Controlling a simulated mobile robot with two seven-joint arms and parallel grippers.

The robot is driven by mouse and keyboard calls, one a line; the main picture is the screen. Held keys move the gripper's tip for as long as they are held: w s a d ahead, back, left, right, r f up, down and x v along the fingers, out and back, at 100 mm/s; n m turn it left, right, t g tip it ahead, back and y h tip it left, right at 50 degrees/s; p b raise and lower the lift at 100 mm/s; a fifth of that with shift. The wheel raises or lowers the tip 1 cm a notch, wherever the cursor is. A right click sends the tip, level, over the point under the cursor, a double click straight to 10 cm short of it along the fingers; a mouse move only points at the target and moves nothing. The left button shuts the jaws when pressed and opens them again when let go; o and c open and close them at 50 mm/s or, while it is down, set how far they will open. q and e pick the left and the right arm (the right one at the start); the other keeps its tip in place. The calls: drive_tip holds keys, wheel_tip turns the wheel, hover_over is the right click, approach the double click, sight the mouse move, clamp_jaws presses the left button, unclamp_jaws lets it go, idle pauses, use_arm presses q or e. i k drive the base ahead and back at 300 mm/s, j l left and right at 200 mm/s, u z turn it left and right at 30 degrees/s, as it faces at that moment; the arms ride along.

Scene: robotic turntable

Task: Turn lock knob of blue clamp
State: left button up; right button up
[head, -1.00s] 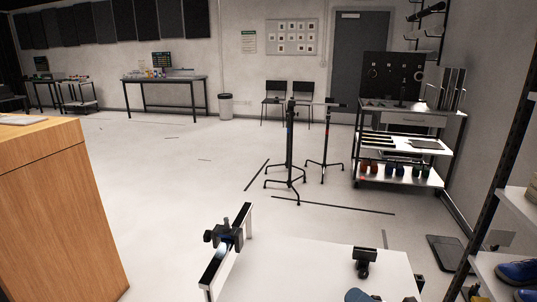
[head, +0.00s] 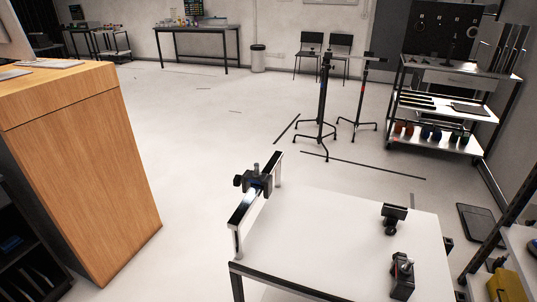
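A dark clamp with a small blue part (head: 258,181) is mounted on the upright metal rail (head: 240,212) at the left edge of a white-topped table (head: 330,243). A dark knob sticks out on its left side and a post rises from its top. Two other dark clamp-like devices stand on the table, one near its right back (head: 393,218) and one near its right front (head: 402,277). Blue shows clearly only on the rail clamp. Neither of my grippers is in view.
A wooden cabinet (head: 85,180) stands at the left, with open floor between it and the table. Black stands (head: 322,110) and a shelved cart (head: 440,105) are behind. A shelf rack (head: 510,255) is close on the right.

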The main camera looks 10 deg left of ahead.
sight(237, 180)
drive_tip(key=i+j+z, duration=0.25)
drive_tip(key=j+z, duration=0.2)
drive_tip(key=j, duration=0.95)
drive_tip(key=j+z, duration=0.5)
drive_tip(key=j, duration=0.9)
drive_tip(key=i+j+u, duration=0.1)
drive_tip(key=j, duration=0.4)
drive_tip(key=j+u, duration=0.1)
drive_tip(key=j, duration=0.4)
drive_tip(key=i+j+u, duration=0.1)
drive_tip(key=j, duration=0.4)
drive_tip(key=i, duration=0.1)
